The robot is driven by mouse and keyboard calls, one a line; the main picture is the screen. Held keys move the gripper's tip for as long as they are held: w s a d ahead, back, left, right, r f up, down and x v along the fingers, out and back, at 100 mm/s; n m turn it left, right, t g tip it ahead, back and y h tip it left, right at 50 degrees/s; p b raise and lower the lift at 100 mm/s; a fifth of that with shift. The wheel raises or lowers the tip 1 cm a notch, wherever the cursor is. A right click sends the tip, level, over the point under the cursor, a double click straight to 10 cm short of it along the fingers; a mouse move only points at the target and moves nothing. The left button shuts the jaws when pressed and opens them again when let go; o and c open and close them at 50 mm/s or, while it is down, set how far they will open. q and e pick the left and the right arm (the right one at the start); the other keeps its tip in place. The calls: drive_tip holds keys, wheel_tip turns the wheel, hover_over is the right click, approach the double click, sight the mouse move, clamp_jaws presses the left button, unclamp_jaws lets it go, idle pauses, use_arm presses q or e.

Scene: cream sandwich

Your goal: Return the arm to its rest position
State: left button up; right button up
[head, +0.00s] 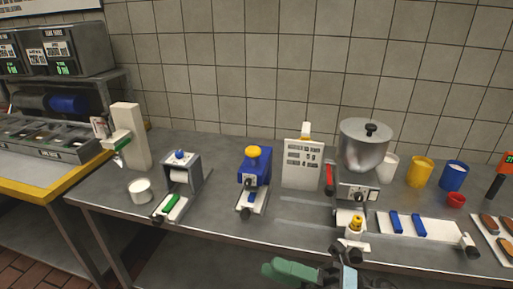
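My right gripper (330,272) shows at the bottom edge, right of centre, in the head view. It is dark, with a green part (288,270) stretching out to its left, and it is cut off by the frame. It is in front of the steel counter's near edge. I cannot tell whether its fingers are open or shut, and I see nothing clearly held. My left gripper is not in view.
Coloured cups and a tray with blue pieces (437,227) stand right.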

drive_tip(key=w+d+f+m+t+h, duration=0.1)
drive_tip(key=d+f+m+t+h, duration=0.3)
drive_tip(key=f+m+t+h, duration=0.65)
drive_tip(key=w+d+f+m+t+h, duration=0.1)
drive_tip(key=d+f+m+t+h, duration=0.5)
drive_tip(key=m, duration=0.9)
drive_tip(key=s+d+f+m+g+h, duration=0.2)
drive_tip(key=s+f+m+g, duration=0.3)
drive_tip(key=s+f, duration=0.5)
drive_tip(key=s+d+f+m+g+h, duration=0.2)
drive_tip(key=s+d+f+m+g, duration=0.2)
drive_tip(key=s+f, duration=0.6)
drive_tip(key=shift+f+m+g+p, duration=0.3)
drive_tip(key=shift+f+m+g, duration=0.25)
drive_tip(key=shift+m, duration=0.4)
drive_tip(key=shift+c, duration=0.4)
